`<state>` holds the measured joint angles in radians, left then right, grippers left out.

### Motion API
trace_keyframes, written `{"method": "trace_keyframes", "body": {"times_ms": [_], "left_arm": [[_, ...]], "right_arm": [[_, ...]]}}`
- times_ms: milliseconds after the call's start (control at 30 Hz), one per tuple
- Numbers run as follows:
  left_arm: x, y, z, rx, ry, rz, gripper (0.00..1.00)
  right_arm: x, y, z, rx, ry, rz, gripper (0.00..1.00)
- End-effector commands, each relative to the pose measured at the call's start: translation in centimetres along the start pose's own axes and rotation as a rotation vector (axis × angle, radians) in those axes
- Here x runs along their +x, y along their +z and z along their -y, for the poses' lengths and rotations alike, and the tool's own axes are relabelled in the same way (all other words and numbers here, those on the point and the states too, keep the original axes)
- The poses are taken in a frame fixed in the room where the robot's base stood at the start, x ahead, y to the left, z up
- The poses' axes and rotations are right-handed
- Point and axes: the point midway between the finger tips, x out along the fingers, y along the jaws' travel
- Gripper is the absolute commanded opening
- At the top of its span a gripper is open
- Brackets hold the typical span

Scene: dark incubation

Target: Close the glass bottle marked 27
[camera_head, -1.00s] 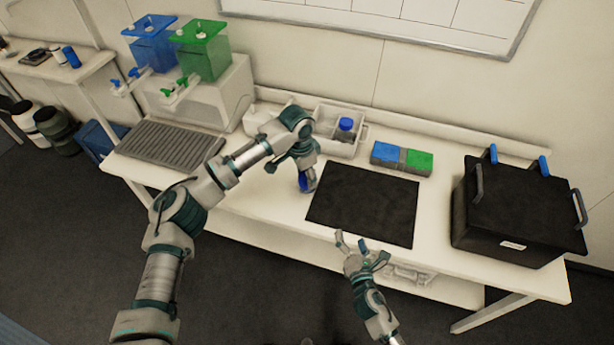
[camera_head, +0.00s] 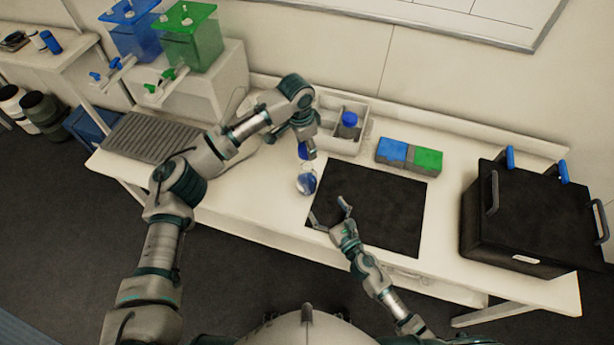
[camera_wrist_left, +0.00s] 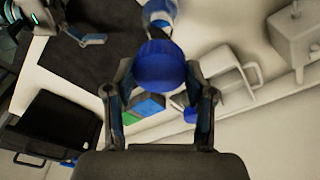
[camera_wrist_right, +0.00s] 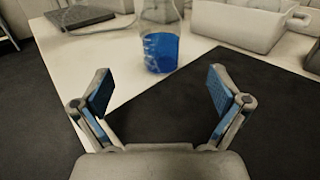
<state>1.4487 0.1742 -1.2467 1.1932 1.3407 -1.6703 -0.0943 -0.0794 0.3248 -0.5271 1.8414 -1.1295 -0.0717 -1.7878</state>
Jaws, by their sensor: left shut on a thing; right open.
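A glass bottle (camera_head: 306,185) with blue liquid stands upright at the left edge of the black mat; its mark is unreadable. It also shows in the right wrist view (camera_wrist_right: 160,50), its top cut off. My left gripper (camera_head: 306,153) is above the bottle, shut on a round blue cap (camera_wrist_left: 158,66). The bottle shows beyond the cap in the left wrist view (camera_wrist_left: 160,13). I cannot tell whether cap and bottle neck touch. My right gripper (camera_head: 331,214) is open and empty over the mat's lower left corner, facing the bottle.
A white divided tray (camera_head: 345,143) behind holds a blue-capped bottle (camera_head: 348,128). Blue and green boxes (camera_head: 410,156) stand behind the mat (camera_head: 385,212). A black lidded container (camera_head: 530,215) stands at right, a grey ribbed tray (camera_head: 150,138) at left. Most of the mat is clear.

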Motion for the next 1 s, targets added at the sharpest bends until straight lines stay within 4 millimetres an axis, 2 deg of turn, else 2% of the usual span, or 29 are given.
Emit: {"method": "trace_keyframes", "body": {"times_ms": [233, 367, 800, 1000], "left_arm": [[0.1, -0.1, 0.1, 0.000, 0.001, 0.001, 0.36], [0.1, -0.1, 0.1, 0.000, 0.001, 0.001, 0.36], [0.1, 0.0, 0.1, 0.000, 0.001, 0.000, 0.36], [0.0, 0.0, 0.1, 0.000, 0.000, 0.000, 0.36]], "right_arm": [[0.2, -0.1, 0.1, 0.002, -0.001, -0.001, 0.98], [1.2, 0.0, 0.1, 0.002, -0.001, 0.001, 0.98], [9.1, 0.1, 0.1, 0.003, -0.001, 0.001, 0.98], [11.4, 0.0, 0.1, 0.003, -0.002, 0.000, 0.98]]}}
